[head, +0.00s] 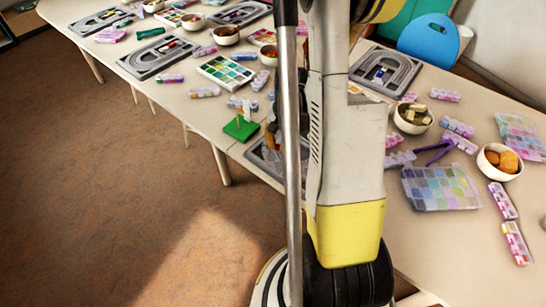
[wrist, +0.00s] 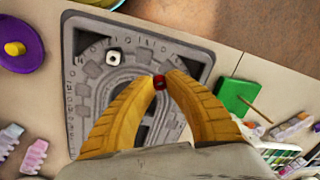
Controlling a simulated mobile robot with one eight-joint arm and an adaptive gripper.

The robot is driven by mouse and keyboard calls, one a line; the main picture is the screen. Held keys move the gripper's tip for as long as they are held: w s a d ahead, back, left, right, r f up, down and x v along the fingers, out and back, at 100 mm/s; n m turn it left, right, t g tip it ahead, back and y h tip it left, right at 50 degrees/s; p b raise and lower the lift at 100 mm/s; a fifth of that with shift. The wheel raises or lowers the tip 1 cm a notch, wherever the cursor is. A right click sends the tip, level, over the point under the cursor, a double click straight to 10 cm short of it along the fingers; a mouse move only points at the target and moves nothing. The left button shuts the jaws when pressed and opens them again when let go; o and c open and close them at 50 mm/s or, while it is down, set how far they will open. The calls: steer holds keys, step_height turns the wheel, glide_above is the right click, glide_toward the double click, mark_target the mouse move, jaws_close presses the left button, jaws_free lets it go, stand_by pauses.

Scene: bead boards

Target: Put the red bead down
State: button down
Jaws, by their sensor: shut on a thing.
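In the wrist view, my gripper (wrist: 159,84) has two yellow ribbed fingers shut on a small dark red bead (wrist: 159,81) at their tips. The bead is over the right part of a grey bead board (wrist: 84,54) with curved grooves. I cannot tell whether the bead touches the board. A white cube bead with a dark spot (wrist: 114,56) lies on the board, up and left of the fingertips. In the head view, my arm hides most of this board (head: 262,158), and the red bead does not show.
A green block with a thin stick (wrist: 236,97) stands right of the board. A purple disc with a yellow knob (wrist: 18,52) is to its left. Bead boxes (wrist: 280,153) are at lower right. Bowls (head: 413,118) and several organisers crowd the table in the head view.

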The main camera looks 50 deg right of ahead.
mark_target(272, 157)
steer(key=shift+w+a+f, duration=0.2)
steer(key=shift+w+f, duration=0.45)
steer(key=shift+w, duration=0.35)
steer(key=shift+f+b, duration=0.2)
steer(key=shift+b, duration=0.1)
steer(key=shift+f+b, duration=0.9)
steer(key=shift+f, duration=0.9)
steer(key=shift+f, duration=0.1)
steer(key=shift+f+b, duration=0.15)
steer(key=shift+b, duration=0.15)
steer(key=c, duration=1.5)
jaws_free()
steer(key=shift+o, duration=0.2)
